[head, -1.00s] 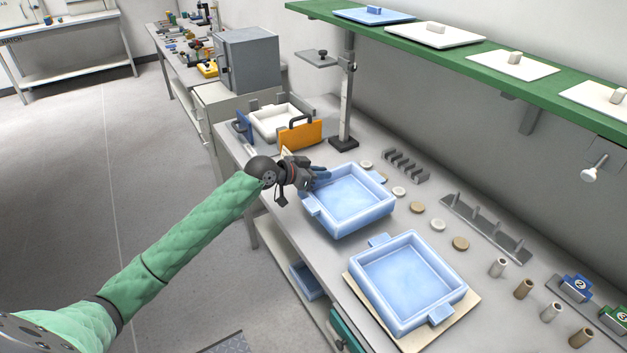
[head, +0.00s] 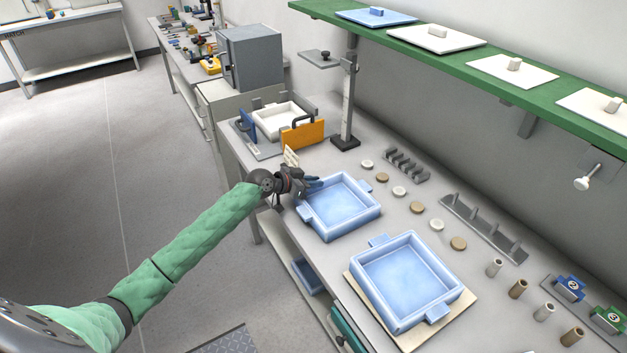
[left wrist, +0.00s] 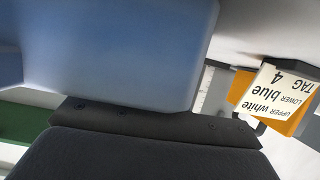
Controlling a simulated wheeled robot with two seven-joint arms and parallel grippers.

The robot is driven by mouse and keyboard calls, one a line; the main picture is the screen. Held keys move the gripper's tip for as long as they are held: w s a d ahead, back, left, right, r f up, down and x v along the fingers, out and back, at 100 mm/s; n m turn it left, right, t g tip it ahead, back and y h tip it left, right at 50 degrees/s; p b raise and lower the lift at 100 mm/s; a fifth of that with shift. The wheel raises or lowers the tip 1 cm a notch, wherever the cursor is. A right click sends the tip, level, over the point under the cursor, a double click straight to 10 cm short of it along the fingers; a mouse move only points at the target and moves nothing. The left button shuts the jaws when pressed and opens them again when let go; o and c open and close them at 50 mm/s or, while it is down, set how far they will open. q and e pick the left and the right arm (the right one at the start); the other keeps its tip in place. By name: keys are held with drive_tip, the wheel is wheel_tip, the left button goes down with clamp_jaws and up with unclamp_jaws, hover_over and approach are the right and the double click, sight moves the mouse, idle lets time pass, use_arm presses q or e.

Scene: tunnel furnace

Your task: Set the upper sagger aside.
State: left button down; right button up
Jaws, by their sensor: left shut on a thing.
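A light blue square sagger (head: 340,206) with side lugs is at the left part of the bench. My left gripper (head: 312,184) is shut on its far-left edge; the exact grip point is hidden. The sagger is level, at or just above the bench top; I cannot tell if it touches. In the left wrist view its blue wall (left wrist: 120,50) fills the upper left. A second light blue sagger (head: 368,293), also empty, sits on a beige board (head: 452,312) at the front. My right gripper is not in view.
Discs (head: 417,207), a grey slotted rack (head: 407,165) and small cylinders (head: 518,289) line the bench's wall side. Behind the held sagger stand an orange plate (head: 302,135), a white sagger (head: 280,117) and a post stand (head: 346,115). A green shelf (head: 480,60) hangs above.

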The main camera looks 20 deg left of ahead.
use_arm(q)
drive_tip(key=c, duration=1.4)
unclamp_jaws()
drive_tip(key=shift+c, duration=0.2)
drive_tip(key=shift+s, duration=0.1)
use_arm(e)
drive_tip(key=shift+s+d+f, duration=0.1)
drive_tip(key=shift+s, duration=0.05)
